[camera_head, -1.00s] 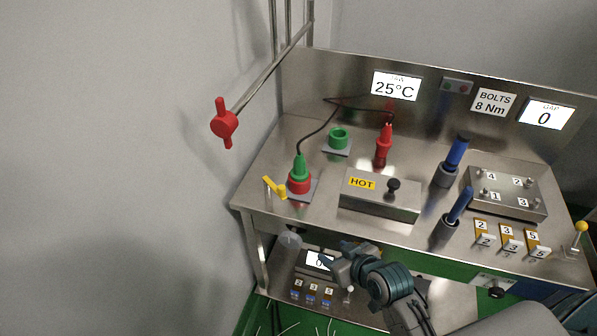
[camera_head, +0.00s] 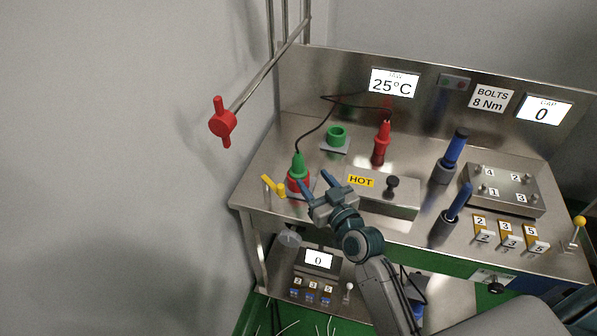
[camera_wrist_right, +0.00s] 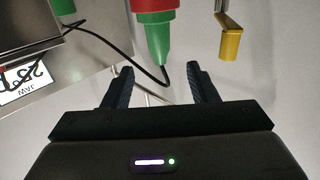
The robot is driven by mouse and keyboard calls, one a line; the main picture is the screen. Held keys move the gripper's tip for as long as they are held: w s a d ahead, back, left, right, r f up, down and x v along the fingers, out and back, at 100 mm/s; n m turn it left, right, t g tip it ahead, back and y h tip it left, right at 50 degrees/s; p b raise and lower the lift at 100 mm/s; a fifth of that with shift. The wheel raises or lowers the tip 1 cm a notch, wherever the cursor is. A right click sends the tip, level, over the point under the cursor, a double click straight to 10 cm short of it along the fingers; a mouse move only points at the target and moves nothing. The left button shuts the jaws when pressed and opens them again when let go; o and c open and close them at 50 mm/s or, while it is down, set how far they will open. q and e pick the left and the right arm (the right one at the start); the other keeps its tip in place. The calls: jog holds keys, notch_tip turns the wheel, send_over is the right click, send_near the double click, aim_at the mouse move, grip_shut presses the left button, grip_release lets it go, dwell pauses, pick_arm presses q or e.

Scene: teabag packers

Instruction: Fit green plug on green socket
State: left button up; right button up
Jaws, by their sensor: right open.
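The green plug (camera_head: 298,163) stands upright in the red socket (camera_head: 292,186) at the left of the steel bench, with a black cable from its top. The green socket (camera_head: 336,137) is an empty-looking green ring on a grey plate behind it. My right gripper (camera_head: 304,190) is open, its fingers pointing left just at the right and front of the red socket. In the right wrist view the green plug (camera_wrist_right: 155,42) shows ahead, beyond the two open fingertips (camera_wrist_right: 160,72), with nothing between them. My left gripper is not in view.
A red plug (camera_head: 381,143) stands behind the box marked HOT (camera_head: 410,202). A yellow lever (camera_head: 268,183) is just left of the red socket. Blue-handled tools (camera_head: 453,152) stand to the right. A red valve handle (camera_head: 222,122) is on a pipe at left.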

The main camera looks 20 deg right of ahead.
aim_at(301, 164)
jog(key=w, duration=0.2)
jog(key=w+a, duration=0.1)
jog(key=w, duration=0.1)
jog(key=shift+w+p, duration=0.2)
jog(key=shift+p, duration=0.15)
jog(key=shift+w, duration=0.3)
jog(key=w, duration=0.1)
jog(key=w+p, duration=0.1)
jog(key=w, duration=0.2)
jog(key=shift+w+a+f, duration=0.2)
jog(key=shift+w+a, duration=0.05)
jog(key=shift+a, duration=0.1)
jog(key=shift+s, duration=0.1)
jog(key=c, duration=1.1)
jog(key=shift+r, duration=0.1)
